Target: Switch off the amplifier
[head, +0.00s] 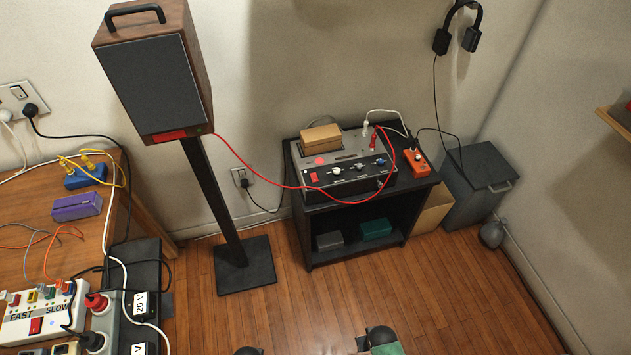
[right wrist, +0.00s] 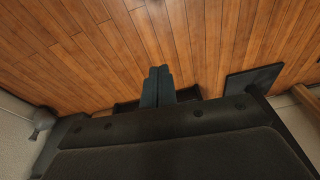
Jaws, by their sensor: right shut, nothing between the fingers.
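The amplifier (head: 345,180) has a grey top and a black front panel and sits on a black shelf unit (head: 417,188) in the head view. A red rocker switch (head: 314,177) is at the left of its front panel, with several knobs to the right of it. I cannot tell which way the switch is set. My right gripper (right wrist: 159,72) shows in the right wrist view, shut and empty, over the wooden floor and apart from the amplifier. My left gripper is not in view.
A tan box (head: 321,138) lies on the amplifier. A red cable (head: 262,178) runs from the speaker (head: 155,85) to it and hangs across its front. An orange box (head: 411,157) sits beside it. The wooden floor (head: 340,300) in front is clear.

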